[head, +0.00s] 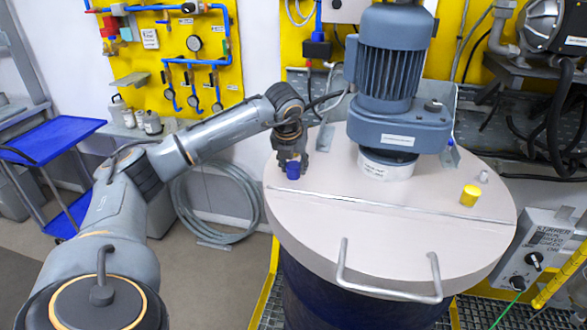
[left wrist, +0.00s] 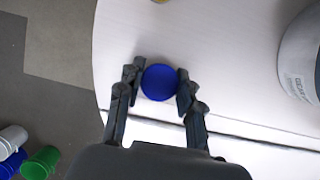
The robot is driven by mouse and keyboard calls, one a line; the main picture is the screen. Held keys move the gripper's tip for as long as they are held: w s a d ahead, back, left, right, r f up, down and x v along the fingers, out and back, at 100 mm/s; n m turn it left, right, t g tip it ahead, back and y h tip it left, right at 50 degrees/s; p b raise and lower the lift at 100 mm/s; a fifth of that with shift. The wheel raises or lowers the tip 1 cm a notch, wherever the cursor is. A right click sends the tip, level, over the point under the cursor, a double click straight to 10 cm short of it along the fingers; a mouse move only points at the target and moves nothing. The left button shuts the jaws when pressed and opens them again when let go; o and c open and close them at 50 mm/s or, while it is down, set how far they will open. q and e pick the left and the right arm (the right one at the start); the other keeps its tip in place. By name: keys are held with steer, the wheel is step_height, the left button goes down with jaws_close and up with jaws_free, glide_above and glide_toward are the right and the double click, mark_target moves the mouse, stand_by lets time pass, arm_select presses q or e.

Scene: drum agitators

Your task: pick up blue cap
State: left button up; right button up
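The blue cap (head: 293,170) is at the left part of the round pale drum lid (head: 340,222), below my left gripper (head: 291,158). In the left wrist view the round blue top of the cap (left wrist: 160,82) sits between the two fingertips of my left gripper (left wrist: 161,80). A finger lies against each side of it, with no clear gap, so the gripper looks shut on the cap. Whether the cap still touches the lid cannot be told. My right gripper is in neither view.
A grey-blue motor (head: 390,75) stands on the lid, right of my left gripper. A yellow cap (head: 470,195) and a small white piece (head: 484,176) are at the lid's right. A metal handle (head: 388,292) rises at the front. A blue cart (head: 50,138) stands left.

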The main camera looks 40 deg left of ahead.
mark_target(296, 162)
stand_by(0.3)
arm_select(q)
steer(key=shift+w+r+b, duration=0.1)
steer(key=shift+r+b, duration=0.3)
steer(key=shift+b, duration=0.1)
steer(key=r+b, duration=0.1)
steer(key=r, duration=0.1)
steer(key=shift+d+r+b, duration=0.25)
steer(key=shift+r+b, duration=0.05)
steer(key=shift+b, duration=0.05)
steer(key=s+d+r, duration=0.4)
steer(key=d, duration=0.1)
steer(key=s+d+r, duration=0.5)
steer(key=shift+s+d+r+b, duration=0.1)
steer(key=shift+d+r+b, duration=0.05)
steer(key=shift+r+b, duration=0.2)
steer(key=shift+f, duration=0.1)
